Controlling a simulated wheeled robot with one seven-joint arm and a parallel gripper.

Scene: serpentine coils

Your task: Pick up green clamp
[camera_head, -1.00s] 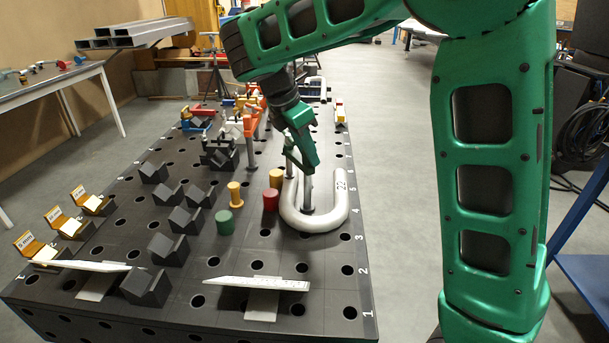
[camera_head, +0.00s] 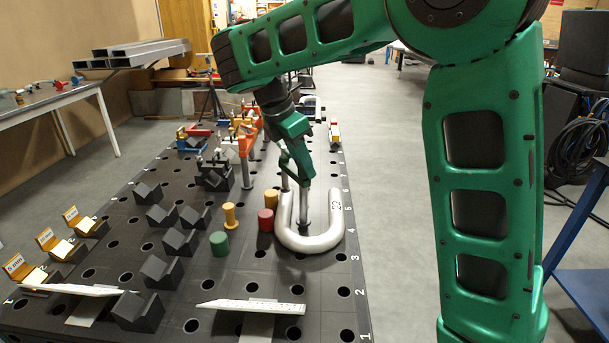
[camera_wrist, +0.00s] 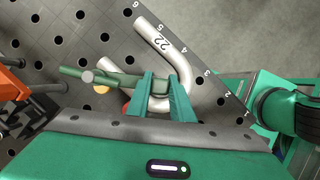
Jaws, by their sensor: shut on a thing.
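The green clamp (camera_wrist: 118,82) shows in the wrist view as a dark green bar with a pale round end, running left from between my fingers. My gripper (camera_wrist: 162,88) is shut on it. In the head view my gripper (camera_head: 292,145) is above the bent pipe at the right part of the table. The clamp's grey post (camera_head: 306,203) hangs below the gripper, inside the bend of the pipe. My fingers hide part of the clamp. I cannot tell whether the post's lower end touches the table.
The U-shaped grey pipe (camera_head: 330,238) marked 22 lies close around the post. Red (camera_head: 265,220), green (camera_head: 219,244) and yellow (camera_head: 230,215) cylinders stand to its left. Orange clamps (camera_head: 246,138) stand farther back. Several dark V-blocks (camera_head: 163,272) occupy the left part of the perforated table (camera_head: 337,300).

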